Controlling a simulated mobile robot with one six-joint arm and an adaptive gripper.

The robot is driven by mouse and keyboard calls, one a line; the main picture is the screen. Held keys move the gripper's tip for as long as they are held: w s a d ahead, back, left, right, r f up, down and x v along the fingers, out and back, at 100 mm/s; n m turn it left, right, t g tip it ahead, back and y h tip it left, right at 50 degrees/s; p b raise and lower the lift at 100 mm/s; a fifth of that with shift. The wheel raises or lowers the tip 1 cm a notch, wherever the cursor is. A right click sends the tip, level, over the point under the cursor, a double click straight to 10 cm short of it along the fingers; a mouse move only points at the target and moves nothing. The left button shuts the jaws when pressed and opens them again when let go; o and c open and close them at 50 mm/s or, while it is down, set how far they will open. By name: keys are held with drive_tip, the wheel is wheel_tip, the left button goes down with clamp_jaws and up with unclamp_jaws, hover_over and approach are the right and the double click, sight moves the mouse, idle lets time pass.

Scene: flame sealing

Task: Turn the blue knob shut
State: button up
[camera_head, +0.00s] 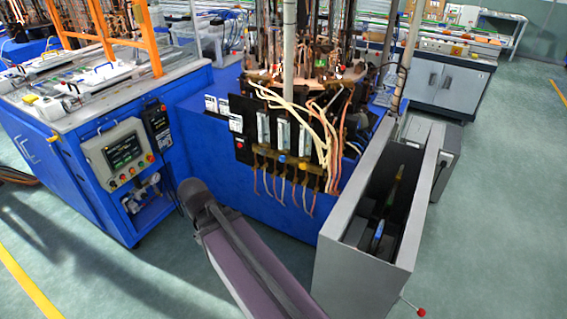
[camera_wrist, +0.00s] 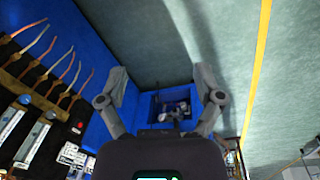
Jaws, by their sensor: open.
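The blue knob (camera_head: 281,158) is in the head view, in a row of small valves below the clear flow meters on the front of the blue machine. Thin copper and pale hoses hang below it. In the head view my gripper is not clearly visible.
A red button (camera_head: 238,145) sits left of the valves. A control panel (camera_head: 122,153) is on the blue cabinet at the left. A tall grey open box (camera_head: 362,262) stands close at the right of the valves. Green floor (camera_head: 110,275) is clear in front.

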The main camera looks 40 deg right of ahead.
drive_tip(key=w+d+f+n+t+h+b, duration=0.1)
drive_tip(key=w+d+f+n+h+b, duration=0.2)
drive_tip(key=w+d+f+b, duration=0.4)
drive_tip(key=n+t+h+b, duration=0.6)
drive_tip(key=n+h+b, duration=0.7)
drive_tip(key=n+b, duration=0.9)
approach(281, 160)
drive_tip(key=a+m+b, duration=0.2)
drive_tip(key=s+a+m, duration=0.1)
drive_tip(key=shift+s+r+b, duration=0.1)
drive_tip(key=shift+r+b, duration=0.2)
drive_tip(key=shift+b, duration=0.1)
drive_tip(key=shift+d, duration=0.1)
drive_tip(key=x, duration=1.3)
drive_tip(key=shift+d+f, duration=0.3)
drive_tip(key=shift+d, duration=0.05)
